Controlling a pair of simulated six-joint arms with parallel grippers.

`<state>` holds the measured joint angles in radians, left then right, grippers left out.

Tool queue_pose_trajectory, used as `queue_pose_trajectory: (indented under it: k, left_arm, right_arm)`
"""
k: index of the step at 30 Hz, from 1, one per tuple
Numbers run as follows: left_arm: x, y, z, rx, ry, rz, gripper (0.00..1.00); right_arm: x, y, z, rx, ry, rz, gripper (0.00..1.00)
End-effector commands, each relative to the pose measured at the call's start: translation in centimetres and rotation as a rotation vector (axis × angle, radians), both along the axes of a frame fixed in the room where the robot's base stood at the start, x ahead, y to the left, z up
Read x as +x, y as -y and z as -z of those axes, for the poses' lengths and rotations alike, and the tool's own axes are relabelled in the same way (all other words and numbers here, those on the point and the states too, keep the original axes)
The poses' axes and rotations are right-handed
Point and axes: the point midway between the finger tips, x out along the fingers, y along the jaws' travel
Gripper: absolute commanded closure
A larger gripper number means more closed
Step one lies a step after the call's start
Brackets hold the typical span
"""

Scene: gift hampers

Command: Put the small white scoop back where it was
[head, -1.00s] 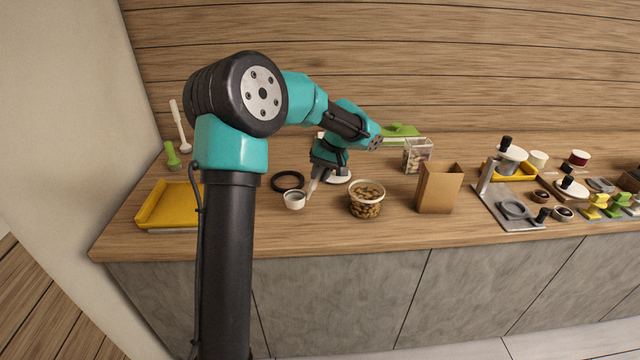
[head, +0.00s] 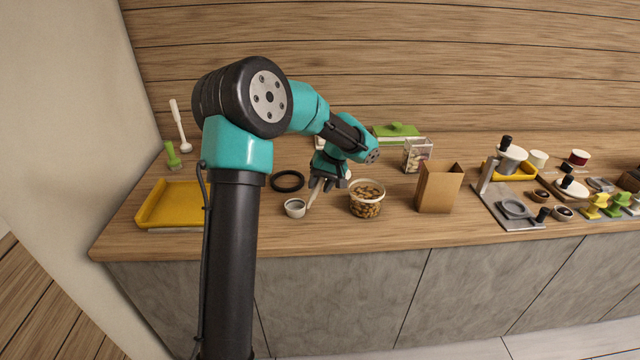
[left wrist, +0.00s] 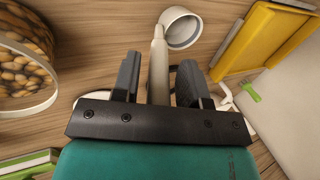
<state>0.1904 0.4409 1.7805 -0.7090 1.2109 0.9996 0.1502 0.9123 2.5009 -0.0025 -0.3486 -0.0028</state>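The small white scoop (head: 295,208) is at the counter's front left, between the black ring and the tub of nuts. Its round cup points to the front left, and its pale handle runs back to my left gripper (head: 322,185). In the left wrist view the scoop's cup (left wrist: 181,27) is past the fingertips. The handle lies between the two fingers of my left gripper (left wrist: 160,62), with a gap on each side, so the gripper is open around it. The cup looks to be resting on or very close to the wood. My right gripper is not in view.
A tub of nuts (head: 366,200) stands just right of the scoop, and a black ring (head: 287,181) lies behind it. A yellow tray (head: 175,204) is to the left. A brown paper box (head: 438,188) is further right. Bare wood lies in front of the scoop.

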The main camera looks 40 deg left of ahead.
Motion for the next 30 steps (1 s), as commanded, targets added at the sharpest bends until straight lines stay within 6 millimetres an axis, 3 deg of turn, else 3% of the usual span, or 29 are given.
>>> queue_pose_trajectory:
  k: [14, 20, 30]
  left_arm:
    - [0.2, 0.2, -0.8, 0.000, 0.003, 0.000, 0.54]
    - [0.9, 0.9, -3.3, 0.001, 0.004, 0.001, 0.54]
    - [2.6, 2.6, -9.1, 0.000, 0.004, 0.001, 0.54]
  right_arm:
    - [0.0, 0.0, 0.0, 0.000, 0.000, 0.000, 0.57]
    - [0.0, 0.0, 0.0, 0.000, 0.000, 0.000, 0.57]
    - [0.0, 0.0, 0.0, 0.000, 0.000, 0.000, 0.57]
